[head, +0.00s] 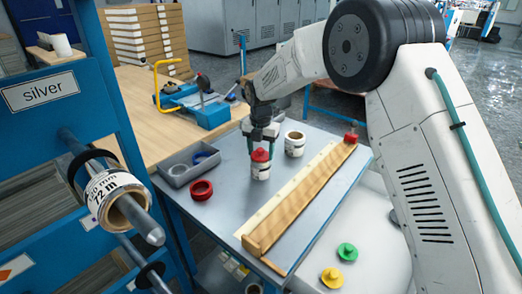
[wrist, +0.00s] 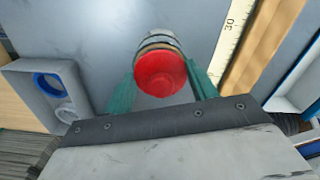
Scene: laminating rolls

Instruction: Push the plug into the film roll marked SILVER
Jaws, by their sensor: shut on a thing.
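A sign reading "silver" (head: 43,91) is on the blue rack at the left. A film roll (head: 118,199) with a brown core hangs on a rod below the sign. My gripper (head: 262,150) is over the grey bench, its teal fingers shut on a red plug (head: 260,156). The plug sits at the top of a small upright white roll (head: 261,172); how deep it sits I cannot tell. In the wrist view the red plug (wrist: 160,73) is between the fingers, with part of the roll (wrist: 158,40) showing beyond it. No marking on this roll is readable.
Another white roll (head: 295,144) stands right of the gripper. A wooden strip with a scale (head: 305,200) lies to the right. Green (head: 347,252) and yellow (head: 332,277) plugs lie on a white surface at the front.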

